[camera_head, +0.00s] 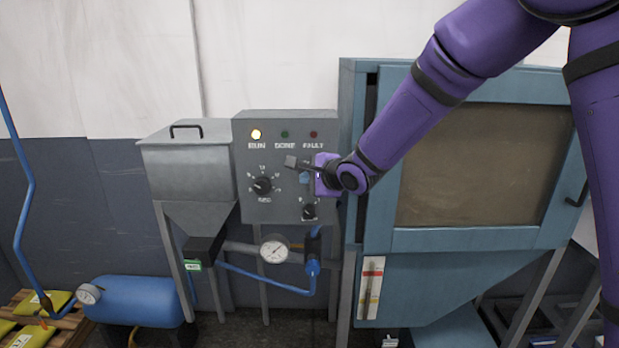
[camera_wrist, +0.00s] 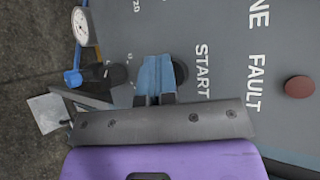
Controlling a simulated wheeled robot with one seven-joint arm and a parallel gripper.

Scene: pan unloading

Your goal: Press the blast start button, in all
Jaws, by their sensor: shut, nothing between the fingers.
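My gripper (camera_head: 304,178) is shut and empty in front of the panel's right side, below the FAULT label. In the wrist view, my blue fingers (camera_wrist: 155,65) lie together beside the START label. A dark round start button (camera_wrist: 181,72) shows partly behind them, next to the label. I cannot tell whether the fingertips touch it. In the head view the button is hidden behind my gripper.
A round timer dial (camera_head: 262,185) sits left of my gripper, and a smaller knob (camera_head: 309,211) below it. The blue blast cabinet (camera_head: 480,239) stands close on the right. A hopper (camera_head: 188,165) stands left, and a pressure gauge (camera_head: 274,249) hangs below the panel.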

